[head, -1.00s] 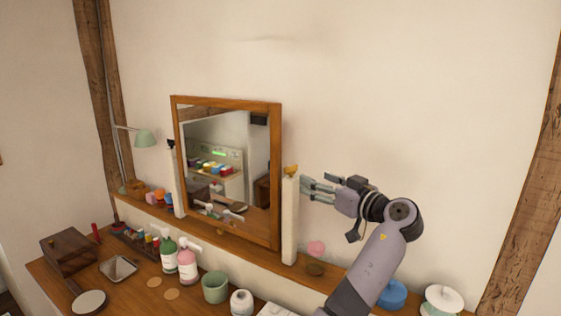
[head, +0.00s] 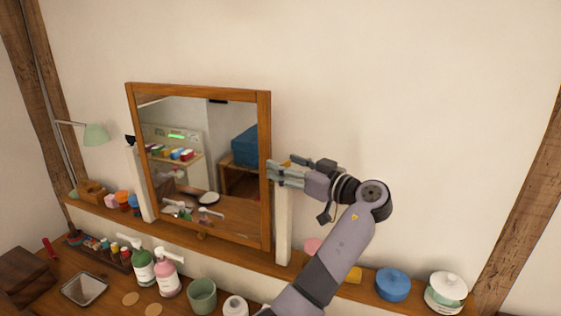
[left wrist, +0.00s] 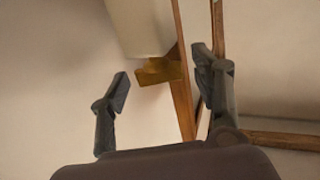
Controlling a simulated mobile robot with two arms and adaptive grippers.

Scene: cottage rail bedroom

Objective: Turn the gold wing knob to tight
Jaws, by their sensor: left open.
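The gold wing knob (left wrist: 158,72) is on the end of the white post (left wrist: 140,25), beside the mirror's wooden frame. In the left wrist view it lies between the two spread fingers of my left gripper (left wrist: 163,80), slightly beyond the tips, with clear gaps on both sides. In the head view my left gripper (head: 276,173) is at the top of the right white post (head: 284,225) and hides most of the gold wing knob (head: 286,163). It is open and empty. My right gripper is not in view.
The mirror (head: 264,140) stands on a wooden shelf, close to my left fingers. A dark knob (head: 130,140) tops the left post. Bottles and a green cup (head: 202,294) stand below. The wall above is clear.

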